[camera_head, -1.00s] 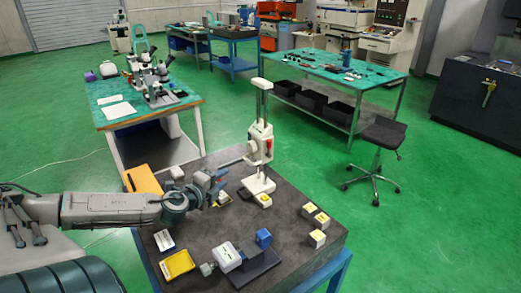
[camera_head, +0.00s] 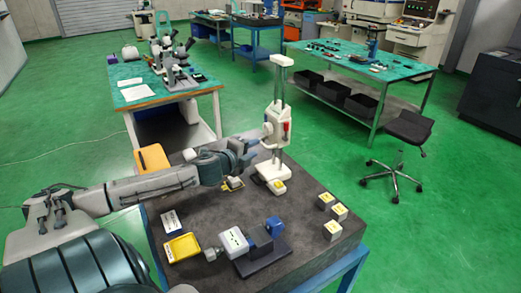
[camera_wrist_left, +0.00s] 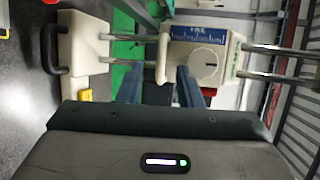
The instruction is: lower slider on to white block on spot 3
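The height gauge stands upright on the dark table, its white slider (camera_head: 276,127) about midway up the two rods. In the left wrist view the slider (camera_wrist_left: 207,62) shows a dial, a blue scale and a white lever (camera_wrist_left: 163,58). A white block with a yellow top (camera_head: 277,187) is by the gauge foot, well below the slider; its yellow part shows in the left wrist view (camera_wrist_left: 86,96). My left gripper (camera_head: 257,146) is at the slider's left side. Its dark fingers (camera_wrist_left: 160,86) are apart, with the lever between them; contact is unclear. My right gripper is not in view.
Several yellow-topped white blocks (camera_head: 332,230) stand at the table's right edge. The middle of the table (camera_head: 215,212) is clear.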

